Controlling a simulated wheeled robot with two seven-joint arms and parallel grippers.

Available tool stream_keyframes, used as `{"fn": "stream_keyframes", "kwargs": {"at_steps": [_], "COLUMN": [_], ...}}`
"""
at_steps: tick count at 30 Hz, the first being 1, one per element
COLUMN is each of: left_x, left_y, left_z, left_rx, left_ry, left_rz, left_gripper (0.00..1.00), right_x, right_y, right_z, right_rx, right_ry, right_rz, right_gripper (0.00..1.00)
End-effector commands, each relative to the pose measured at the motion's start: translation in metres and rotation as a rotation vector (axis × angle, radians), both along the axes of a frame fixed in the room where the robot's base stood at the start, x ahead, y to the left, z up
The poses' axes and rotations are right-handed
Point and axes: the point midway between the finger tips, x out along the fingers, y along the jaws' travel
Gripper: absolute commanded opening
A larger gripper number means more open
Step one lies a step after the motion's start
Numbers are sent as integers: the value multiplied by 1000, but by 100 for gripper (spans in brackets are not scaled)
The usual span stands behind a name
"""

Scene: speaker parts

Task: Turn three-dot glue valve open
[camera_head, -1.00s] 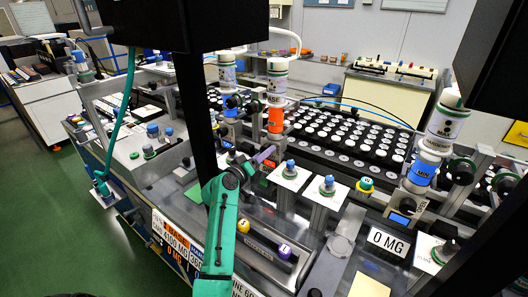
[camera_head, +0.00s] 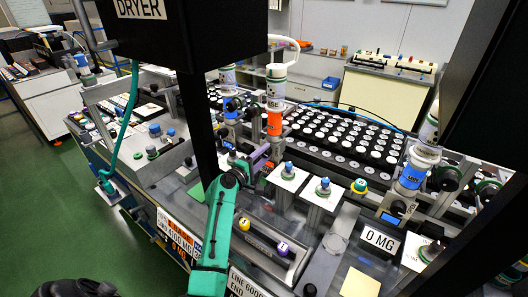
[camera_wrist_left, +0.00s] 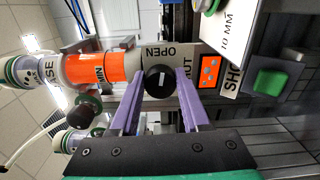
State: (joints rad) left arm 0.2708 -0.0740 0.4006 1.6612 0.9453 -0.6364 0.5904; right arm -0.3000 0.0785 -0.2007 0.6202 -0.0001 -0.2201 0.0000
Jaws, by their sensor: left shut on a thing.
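My left gripper (camera_head: 264,150) reaches in below the white bottle with the orange label (camera_head: 275,118). In the left wrist view its two purple fingers (camera_wrist_left: 158,90) are shut on a round black knob (camera_wrist_left: 158,76) with a short white mark. The knob sits between the printed words OPEN (camera_wrist_left: 160,52) and SHUT, partly covered by the fingers. The orange-labelled bottle (camera_wrist_left: 93,69) lies in line with this valve, sideways in that view, with dark dots and lettering on its white part.
A second bottle (camera_head: 228,85) stands left of the orange one. A blue-labelled bottle (camera_head: 412,176) stands at the right. Pedestals with blue knobs (camera_head: 288,170) stand close to the right of my gripper. A green button (camera_wrist_left: 270,83) is near the knob.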

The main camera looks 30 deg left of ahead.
Motion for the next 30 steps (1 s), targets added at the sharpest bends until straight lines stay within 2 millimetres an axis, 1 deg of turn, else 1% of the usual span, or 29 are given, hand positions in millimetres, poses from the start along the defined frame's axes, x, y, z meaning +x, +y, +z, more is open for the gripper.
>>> {"fn": "stream_keyframes", "kwargs": {"at_steps": [1,3,10,26,27,29,30], "left_x": [-1,-1,-1,-1,-1,-1,0], "left_y": [1,1,1,0,0,0,0], "left_z": [0,0,-1,-2,-2,-2,-1], "left_rx": [-30,-71,-157,-187,-187,-187,-187], "left_ry": [8,14,26,30,30,30,29], "left_rz": [1,1,1,1,1,1,1], "left_gripper": [0,0,0,0,50,73,76], "right_x": [0,0,0,0,0,0,0], "right_y": [0,0,0,-1,-1,-1,-1], "right_z": [4,6,11,11,11,11,11], "right_rx": [0,0,0,-1,-1,-1,-1], "right_ry": [0,0,0,0,0,0,0], "right_rz": [0,0,0,-1,-1,-1,-1], "right_gripper": [50,50,50,50,50,50,50]}}
